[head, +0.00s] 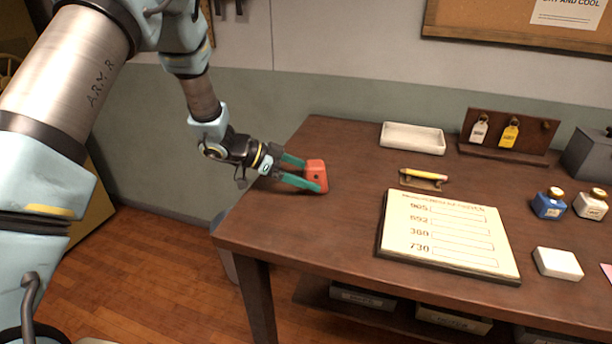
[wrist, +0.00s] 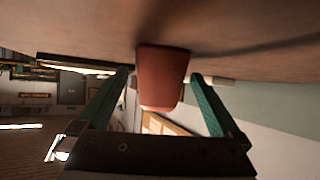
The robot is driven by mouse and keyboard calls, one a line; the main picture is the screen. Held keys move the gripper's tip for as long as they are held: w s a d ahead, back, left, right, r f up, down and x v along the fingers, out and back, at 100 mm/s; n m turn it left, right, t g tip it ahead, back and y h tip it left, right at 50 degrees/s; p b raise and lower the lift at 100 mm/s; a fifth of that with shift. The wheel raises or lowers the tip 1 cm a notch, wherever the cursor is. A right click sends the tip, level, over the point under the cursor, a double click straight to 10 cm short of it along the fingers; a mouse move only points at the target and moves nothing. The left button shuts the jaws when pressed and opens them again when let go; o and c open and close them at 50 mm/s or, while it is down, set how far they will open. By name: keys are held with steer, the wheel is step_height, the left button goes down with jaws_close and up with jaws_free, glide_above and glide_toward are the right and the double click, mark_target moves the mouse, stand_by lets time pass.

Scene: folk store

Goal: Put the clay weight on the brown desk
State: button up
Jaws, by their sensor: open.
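The clay weight (head: 317,174) is a small orange-red block with a dark hole in its face. It rests on the brown desk (head: 345,225) near its left end. My gripper (head: 308,174) is open, with its green fingers on either side of the weight. In the wrist view the clay weight (wrist: 163,78) sits between the spread fingertips of my gripper (wrist: 163,80), with gaps visible on both sides. The brown desk (wrist: 225,30) fills the top of the wrist view.
A white tray (head: 413,138), a yellow pencil on a stand (head: 424,176) and a number board (head: 447,235) lie to the right. A key rack (head: 508,135), ink bottles (head: 549,203) and a white block (head: 558,263) are farther right. Bare desk surrounds the weight.

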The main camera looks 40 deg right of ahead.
steer(key=b+v, duration=0.2)
steer(key=v, duration=1)
steer(key=shift+w, duration=0.15)
steer(key=w+a+r+n+t+h, duration=0.1)
steer(key=w+a+n+t, duration=0.15)
steer(key=w+t, duration=0.2)
steer(key=w+a+r+n+t, duration=0.2)
steer(key=w+n+t, duration=0.1)
steer(key=w, duration=0.3)
steer(key=w+a+n+t+y, duration=0.3)
steer(key=a+n, duration=0.1)
steer(key=a, duration=0.6)
steer(key=w+a+n+t+y, duration=0.3)
steer(key=a+n+y, duration=0.15)
steer(key=a, duration=0.45)
steer(key=s+a+f+n+g+y, duration=0.1)
steer(key=s+a+n+y, duration=0.15)
steer(key=a, duration=0.35)
steer(key=s+a+n+g+y, duration=0.1)
steer(key=s+a+n, duration=0.1)
steer(key=s+a, duration=0.3)
steer(key=s+a+f+n+g, duration=0.1)
steer(key=s+a+n+g, duration=0.2)
steer(key=s, duration=0.9)
steer(key=shift+a+f+n+g, duration=0.35)
steer(key=shift+a+n, duration=0.3)
steer(key=shift+a, duration=0.3)
steer(key=shift+c, duration=0.2)
